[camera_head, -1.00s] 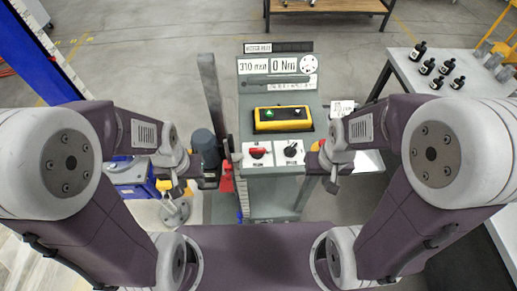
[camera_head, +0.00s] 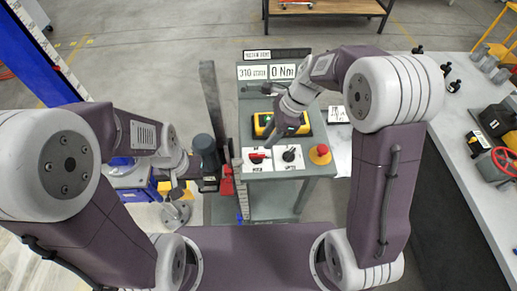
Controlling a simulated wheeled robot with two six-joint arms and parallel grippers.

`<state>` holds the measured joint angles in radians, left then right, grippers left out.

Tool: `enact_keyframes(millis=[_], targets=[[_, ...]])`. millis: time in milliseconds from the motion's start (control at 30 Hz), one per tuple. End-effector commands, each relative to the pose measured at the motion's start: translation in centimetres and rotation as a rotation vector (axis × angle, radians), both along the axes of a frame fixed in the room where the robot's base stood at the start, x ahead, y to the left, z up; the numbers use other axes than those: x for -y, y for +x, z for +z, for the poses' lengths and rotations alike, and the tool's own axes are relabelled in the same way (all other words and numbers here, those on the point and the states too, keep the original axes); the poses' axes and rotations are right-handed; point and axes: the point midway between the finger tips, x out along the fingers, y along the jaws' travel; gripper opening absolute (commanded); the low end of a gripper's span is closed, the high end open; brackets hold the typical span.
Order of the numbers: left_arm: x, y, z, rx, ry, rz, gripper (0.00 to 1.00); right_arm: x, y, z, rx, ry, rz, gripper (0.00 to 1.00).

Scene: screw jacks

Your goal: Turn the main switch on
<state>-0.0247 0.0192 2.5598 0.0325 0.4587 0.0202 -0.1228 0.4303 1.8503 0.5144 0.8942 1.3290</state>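The control console (camera_head: 318,172) stands in the middle of the view. On its front panel is a red rotary switch (camera_head: 258,156) on a white plate, probably the main switch; its label is too small to read. A black selector knob (camera_head: 290,154) sits on the plate to its right. My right gripper (camera_head: 274,136) reaches down over the console from the upper right, just above these switches, and hides part of the yellow pendant (camera_head: 262,122). Its fingers are too small and dark to tell open from shut. My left gripper (camera_head: 182,192) hangs left of the console, away from the switches.
A red emergency button on a yellow base (camera_head: 320,153) sits at the panel's right end. Displays (camera_head: 281,71) stand at the console's back. A grey post (camera_head: 212,100) and a dark motor (camera_head: 206,150) stand left. A bench (camera_head: 465,125) with bottles and tools is at right.

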Motion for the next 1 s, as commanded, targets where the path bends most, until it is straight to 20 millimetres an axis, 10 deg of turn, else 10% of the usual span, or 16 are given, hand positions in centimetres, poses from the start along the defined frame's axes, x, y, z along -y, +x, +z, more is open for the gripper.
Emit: enact_keyframes(millis=[433,800,933,1000], targets=[[0.0,0.0,0.2,0.0,0.0,0.0,0.36,-2.9,-0.3,-7.3,-0.002,-0.003,0.003,0.35],[0.0,0.0,0.2,0.0,0.0,0.0,0.36,-3.3,-0.2,-8.4,0.002,-0.004,0.001,0.35],[0.0,0.0,0.2,0.0,0.0,0.0,0.36,-3.3,-0.2,-8.3,0.002,-0.004,0.001,0.01],[0.0,0.0,0.2,0.0,0.0,0.0,0.36,-3.3,-0.2,-8.3,0.002,-0.004,0.001,0.0]])
